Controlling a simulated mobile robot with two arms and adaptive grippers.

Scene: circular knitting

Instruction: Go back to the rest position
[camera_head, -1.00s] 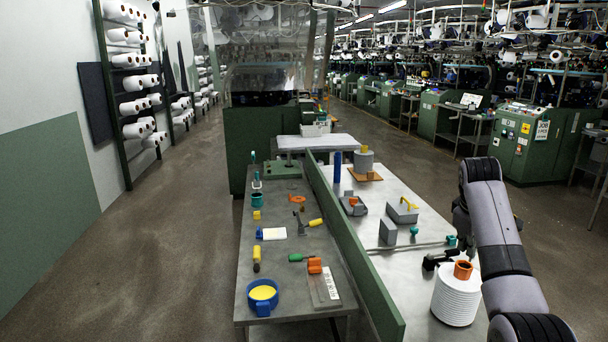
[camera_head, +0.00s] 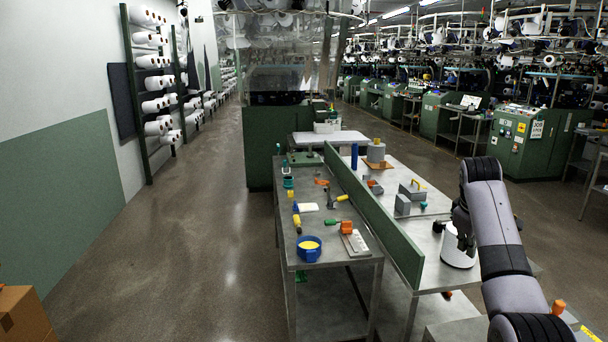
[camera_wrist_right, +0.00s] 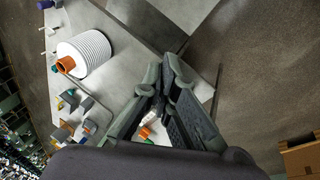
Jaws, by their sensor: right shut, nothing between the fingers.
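My right arm comes in from the right in the head view. Its gripper (camera_head: 442,228) is partly dark against the bench and is held near the white ribbed spool. In the right wrist view the two grey fingers (camera_wrist_right: 166,72) are together and empty. The white spool (camera_head: 457,251) stands at the near end of the right-hand bench; it also shows with an orange core in the wrist view (camera_wrist_right: 88,52), apart from the fingers. My left gripper is not in view.
The left workbench (camera_head: 325,262) holds tools and a blue bowl (camera_head: 309,249). A green divider (camera_head: 372,215) separates it from the right bench (camera_head: 432,273). A cardboard box (camera_head: 22,318) stands at lower left. The floor (camera_head: 190,250) left of the benches is clear.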

